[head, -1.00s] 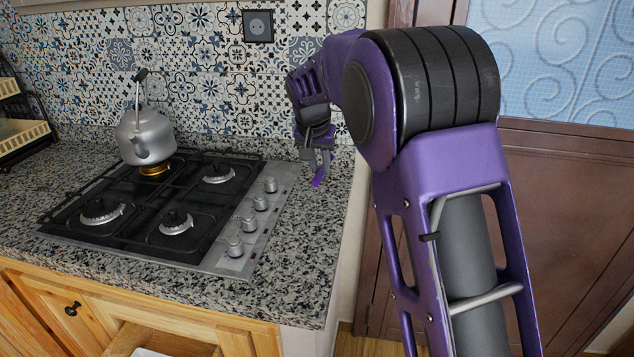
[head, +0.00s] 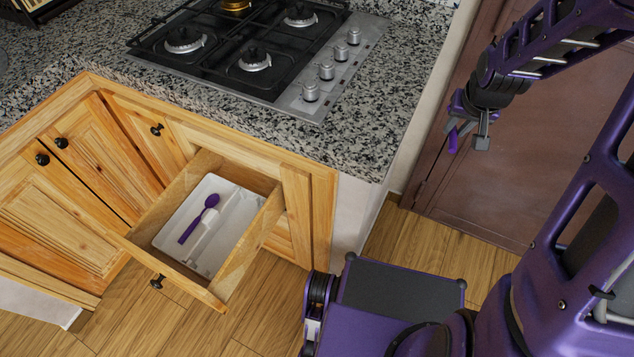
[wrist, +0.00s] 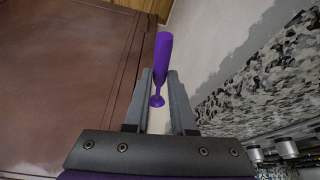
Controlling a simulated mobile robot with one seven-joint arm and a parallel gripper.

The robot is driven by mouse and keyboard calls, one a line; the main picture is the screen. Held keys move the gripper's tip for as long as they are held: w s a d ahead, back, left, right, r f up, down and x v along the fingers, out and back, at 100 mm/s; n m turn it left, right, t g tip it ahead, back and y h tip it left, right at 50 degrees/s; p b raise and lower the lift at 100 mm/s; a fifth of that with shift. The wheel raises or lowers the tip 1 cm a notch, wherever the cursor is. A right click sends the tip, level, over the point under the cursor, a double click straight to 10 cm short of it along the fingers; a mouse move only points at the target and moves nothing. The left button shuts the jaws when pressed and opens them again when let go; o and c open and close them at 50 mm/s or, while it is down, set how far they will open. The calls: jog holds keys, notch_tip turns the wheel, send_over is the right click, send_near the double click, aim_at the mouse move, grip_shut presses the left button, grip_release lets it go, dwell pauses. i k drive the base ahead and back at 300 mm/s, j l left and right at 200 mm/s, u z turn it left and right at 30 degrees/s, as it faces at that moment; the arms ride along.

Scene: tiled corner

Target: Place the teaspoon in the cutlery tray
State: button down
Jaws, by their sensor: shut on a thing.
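My gripper (head: 466,138) hangs in the air to the right of the counter, in front of the brown door. It is shut on a purple teaspoon (head: 453,140). In the wrist view the teaspoon (wrist: 162,68) sits between the two fingers and points away from my palm; part of its shape is hard to make out. The white cutlery tray (head: 236,222) lies inside an open drawer, lower and well to the left of my gripper. Another purple spoon (head: 199,218) lies in the tray's left compartment, bowl towards the back.
The open wooden drawer (head: 250,250) juts out below the granite counter (head: 375,110). A gas hob (head: 290,60) with knobs is on the counter. The counter's right corner lies between my gripper and the drawer. The space above the drawer is clear.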

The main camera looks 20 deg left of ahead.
aim_at(242, 231)
jog(key=k+u, duration=0.1)
jog(key=k, duration=1.05)
jog(key=k+j+u, duration=0.1)
jog(key=u, duration=0.9)
jog(key=i+u, duration=0.1)
jog(key=u, duration=0.35)
jog(key=i+u, duration=0.15)
jog(key=u, duration=0.3)
jog(key=i+l, duration=0.15)
jog(key=i, duration=0.2)
jog(key=i+l, duration=0.15)
jog(key=i, duration=0.15)
